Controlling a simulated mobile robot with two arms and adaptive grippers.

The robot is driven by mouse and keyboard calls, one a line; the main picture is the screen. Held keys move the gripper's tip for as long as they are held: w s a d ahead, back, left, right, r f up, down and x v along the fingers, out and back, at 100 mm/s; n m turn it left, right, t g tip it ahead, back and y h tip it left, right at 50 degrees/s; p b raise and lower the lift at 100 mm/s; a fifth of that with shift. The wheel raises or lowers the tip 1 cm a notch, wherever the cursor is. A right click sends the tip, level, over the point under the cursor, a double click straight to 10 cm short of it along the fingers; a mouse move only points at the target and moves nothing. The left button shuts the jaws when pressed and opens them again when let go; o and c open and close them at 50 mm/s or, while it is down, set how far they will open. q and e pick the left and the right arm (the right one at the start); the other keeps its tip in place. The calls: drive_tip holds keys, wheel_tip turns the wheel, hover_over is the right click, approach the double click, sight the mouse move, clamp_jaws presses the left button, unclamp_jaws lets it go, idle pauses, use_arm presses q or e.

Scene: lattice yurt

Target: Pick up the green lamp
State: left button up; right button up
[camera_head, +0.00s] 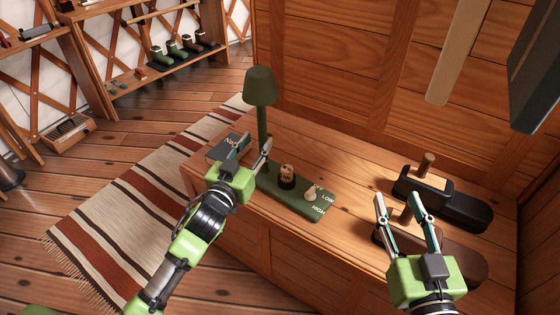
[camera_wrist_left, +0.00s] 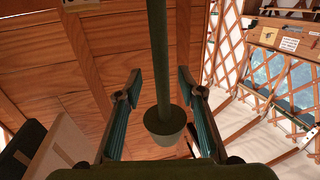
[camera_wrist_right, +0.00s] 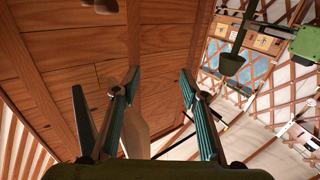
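The green lamp stands upright on the wooden cabinet top in the head view, with a conical shade (camera_head: 260,87), a thin post and a long green base (camera_head: 300,207) marked LOW and HIGH. My left gripper (camera_head: 252,146) is open by the post's lower part. In the left wrist view the lamp's post (camera_wrist_left: 159,60) runs between the spread fingers; contact cannot be told. My right gripper (camera_head: 398,198) is open and empty above the right part of the cabinet. The lamp also shows at the upper right of the right wrist view (camera_wrist_right: 233,62).
A black-and-brown knob (camera_head: 287,177) and a pale lever (camera_head: 311,194) stand on the lamp's base. A dark box (camera_head: 222,150) lies beside the lamp. A black plane-like tool (camera_head: 465,212) and a brown one (camera_head: 450,246) are near my right gripper. A wooden wall stands behind.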

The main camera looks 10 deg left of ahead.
sight(261, 133)
use_arm(q)
drive_tip(key=w, duration=0.2)
drive_tip(key=w+b, duration=0.1)
drive_tip(key=w, duration=0.1)
drive_tip(key=shift+w+d+r+b, duration=0.2)
drive_tip(key=shift+w+b, duration=0.1)
drive_tip(key=shift+w, duration=0.3)
clamp_jaws()
drive_tip(key=shift+r, duration=0.15)
use_arm(e)
wheel_tip(261, 133, up, 8)
drive_tip(key=s+t+y, duration=0.1)
drive_tip(key=t, duration=0.3)
drive_tip(key=shift+s+a+r+y, duration=0.2)
drive_tip(key=shift+s+a+y, duration=0.1)
drive_tip(key=shift+s+a, duration=0.05)
